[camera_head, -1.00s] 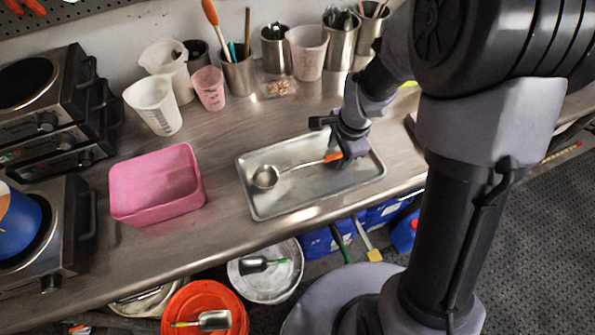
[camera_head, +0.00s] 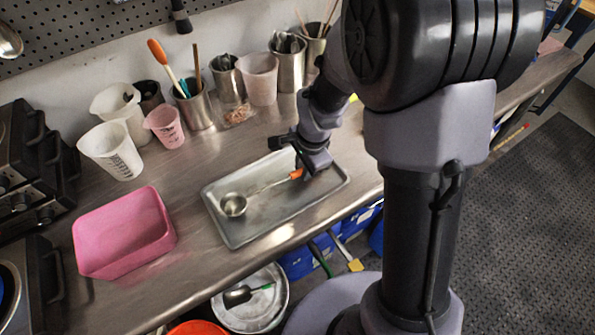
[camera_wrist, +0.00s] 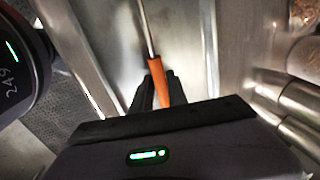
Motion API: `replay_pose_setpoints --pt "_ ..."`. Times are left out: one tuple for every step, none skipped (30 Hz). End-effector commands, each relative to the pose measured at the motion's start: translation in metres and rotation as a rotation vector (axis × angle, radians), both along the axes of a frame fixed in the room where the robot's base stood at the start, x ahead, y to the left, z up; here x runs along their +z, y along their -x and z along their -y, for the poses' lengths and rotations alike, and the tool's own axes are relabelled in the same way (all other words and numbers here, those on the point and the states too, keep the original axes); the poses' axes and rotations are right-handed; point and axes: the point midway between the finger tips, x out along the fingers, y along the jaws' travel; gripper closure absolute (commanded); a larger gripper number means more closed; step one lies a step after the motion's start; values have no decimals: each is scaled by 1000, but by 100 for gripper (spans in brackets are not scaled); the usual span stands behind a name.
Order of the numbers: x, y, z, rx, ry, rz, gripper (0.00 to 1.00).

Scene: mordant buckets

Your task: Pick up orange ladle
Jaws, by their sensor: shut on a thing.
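The orange ladle has a steel bowl (camera_head: 233,205), a thin steel shaft and an orange handle (camera_head: 296,174). It lies in or just above the metal tray (camera_head: 240,238), with its bowl towards the left. My gripper (camera_head: 305,170) is low over the right part of the tray, at the handle. In the wrist view the orange handle (camera_wrist: 158,80) sits between the two dark fingers of my gripper (camera_wrist: 155,88), which are shut on it. The handle's end is hidden by the gripper. I cannot tell whether the bowl touches the tray.
A pink bin (camera_head: 125,235) stands left of the tray. White jugs (camera_head: 110,152), a pink cup (camera_head: 166,127) and steel utensil pots (camera_head: 194,108) stand along the wall. A white bucket (camera_head: 252,305) is below the counter's front edge. Bare counter lies between bin and tray.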

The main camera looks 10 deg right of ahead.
Motion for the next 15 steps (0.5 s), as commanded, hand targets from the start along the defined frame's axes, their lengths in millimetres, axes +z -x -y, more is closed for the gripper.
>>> replay_pose_setpoints --pt "12 0 0 0 -1 2 100" --pt "17 -1 0 0 0 2 100" --pt "23 -1 0 1 0 3 100" --pt "22 5 -1 1 0 0 100" --pt "21 11 -2 1 0 -1 100" --pt "22 19 -3 0 -1 -1 100" --pt "22 26 -4 1 0 -1 100" --pt "23 33 -5 1 0 0 100" --pt "24 43 -7 2 0 0 100" --pt "25 52 -9 2 -1 0 100" --pt "26 60 -10 2 0 0 100" --pt "27 73 -12 3 1 -1 100" --pt "28 82 -13 2 0 0 100" --pt "29 91 -15 1 -1 0 100" --pt "30 104 -17 3 1 -1 100"
